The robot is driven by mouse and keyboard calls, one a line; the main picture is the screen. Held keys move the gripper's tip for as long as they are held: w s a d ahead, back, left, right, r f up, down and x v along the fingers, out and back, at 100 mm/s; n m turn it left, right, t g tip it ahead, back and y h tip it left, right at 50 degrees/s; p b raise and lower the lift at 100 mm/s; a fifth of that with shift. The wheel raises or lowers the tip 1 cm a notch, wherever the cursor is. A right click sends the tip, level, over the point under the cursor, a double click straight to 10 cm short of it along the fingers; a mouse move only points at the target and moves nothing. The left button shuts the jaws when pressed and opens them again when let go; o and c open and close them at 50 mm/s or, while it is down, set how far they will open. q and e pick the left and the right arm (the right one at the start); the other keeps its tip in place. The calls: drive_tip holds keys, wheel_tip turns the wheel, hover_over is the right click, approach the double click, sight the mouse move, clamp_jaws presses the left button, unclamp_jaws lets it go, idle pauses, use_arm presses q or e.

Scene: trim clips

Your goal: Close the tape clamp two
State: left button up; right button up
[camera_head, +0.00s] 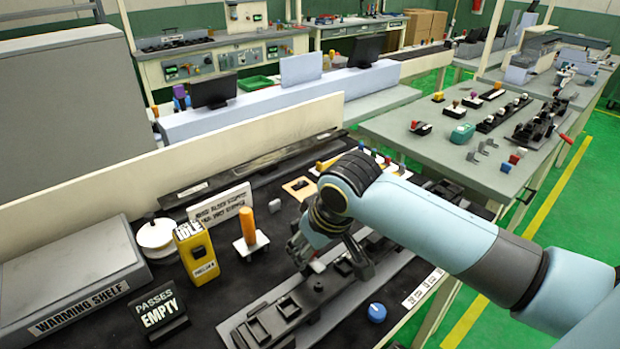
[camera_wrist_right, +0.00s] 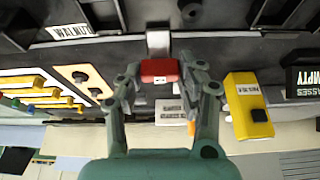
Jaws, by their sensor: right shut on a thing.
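My right gripper (camera_head: 308,256) reaches down over the long grey fixture (camera_head: 345,313) with black clips on the dark bench, in the head view. In the right wrist view its fingers (camera_wrist_right: 159,76) are shut on a red handle (camera_wrist_right: 159,68) with a small white mark. The handle sits at the end of a grey strip on the fixture (camera_wrist_right: 222,44). In the head view the arm and gripper mostly hide this spot. I cannot read a clamp number. My left gripper is not in view.
A blue knob (camera_head: 377,312) is at the front. The warming shelf (camera_head: 65,285) is far left.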

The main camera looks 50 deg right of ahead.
idle(0.3)
drive_tip(key=o, duration=1.2)
drive_tip(key=shift+c, duration=0.2)
drive_tip(key=shift+r, duration=0.1)
drive_tip(key=v, duration=1.1)
drive_tip(key=shift+s+r, duration=0.25)
drive_tip(key=shift+r, duration=0.1)
